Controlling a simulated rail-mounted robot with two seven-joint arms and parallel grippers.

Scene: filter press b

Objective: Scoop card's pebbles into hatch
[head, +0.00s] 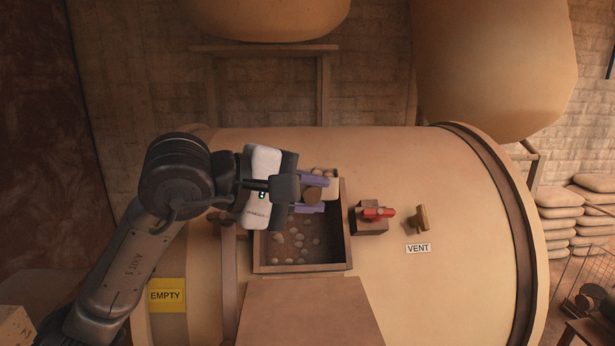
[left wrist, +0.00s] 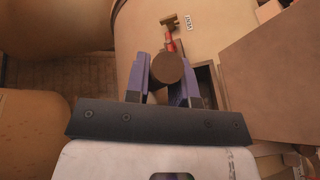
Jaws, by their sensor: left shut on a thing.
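The hatch (head: 258,255) is an open rectangular box-like opening on top of the tan drum, with several pale pebbles (head: 300,240) on its dark floor. My left gripper (head: 314,195) is over its far part, its purple fingers shut on a brown round-ended handle (head: 312,194). The handle's round end also shows between the fingers in the left wrist view (left wrist: 169,69). A pale piece (head: 333,188) and several brown pebbles (head: 318,172) show beside the fingers; I cannot tell whether the handle joins them. A yellow card (head: 166,295) reading "EMPTY" is on the drum at left.
Right of the hatch are a red-handled fitting (head: 376,213) and a brown knob (head: 421,217) above a "VENT" label (head: 418,248). A flat brown panel (head: 310,312) lies in front of the hatch. Sacks (head: 575,215) are stacked at far right. A large tan vessel (head: 495,65) hangs behind.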

